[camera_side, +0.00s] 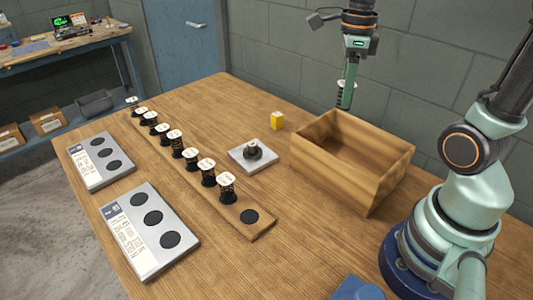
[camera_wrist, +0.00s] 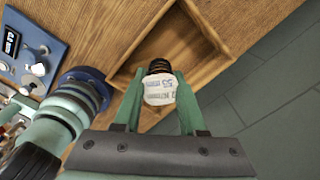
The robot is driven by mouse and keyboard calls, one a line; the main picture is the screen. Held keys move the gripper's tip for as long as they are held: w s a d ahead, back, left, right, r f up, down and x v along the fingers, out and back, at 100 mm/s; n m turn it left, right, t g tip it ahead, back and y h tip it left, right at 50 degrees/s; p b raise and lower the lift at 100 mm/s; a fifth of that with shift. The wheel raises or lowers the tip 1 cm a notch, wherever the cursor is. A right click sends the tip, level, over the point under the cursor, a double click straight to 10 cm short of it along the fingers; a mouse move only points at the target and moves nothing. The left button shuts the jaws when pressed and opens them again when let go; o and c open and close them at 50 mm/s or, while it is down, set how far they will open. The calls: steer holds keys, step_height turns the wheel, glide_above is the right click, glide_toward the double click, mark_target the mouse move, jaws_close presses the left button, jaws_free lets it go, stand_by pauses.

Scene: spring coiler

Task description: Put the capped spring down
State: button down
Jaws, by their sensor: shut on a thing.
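My gripper (camera_wrist: 158,112) is shut on the capped spring (camera_wrist: 159,88), a dark coil with a white printed cap. The wrist view shows the cap between my two green fingers and the coil beyond it. In the side view the capped spring (camera_side: 343,93) hangs from my gripper (camera_side: 346,88) over the far part of the open wooden box (camera_side: 375,188), near its back wall. Its lower end is above the box floor or rim; the exact height is hard to tell. The box interior that shows in the wrist view (camera_wrist: 185,42) looks empty.
A wooden strip (camera_side: 262,228) holds a row of several white-capped springs (camera_side: 227,183), with one bare dark spot at its near end. Two grey plates (camera_side: 118,222) with dark round spots lie left. A small plate (camera_side: 240,162) with a dark part and a yellow block (camera_side: 277,120) stand near the box.

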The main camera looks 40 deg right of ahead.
steer(key=shift+m, duration=0.4)
steer(key=f, duration=0.6)
steer(key=s+d+f, duration=0.1)
steer(key=f, duration=0.6)
steer(key=d+f, duration=0.1)
steer(key=f, duration=0.6)
steer(key=shift+s+f, duration=0.1)
steer(key=shift+s, duration=0.1)
steer(key=shift+c, duration=2.4)
jaws_free()
steer(key=shift+f, duration=0.1)
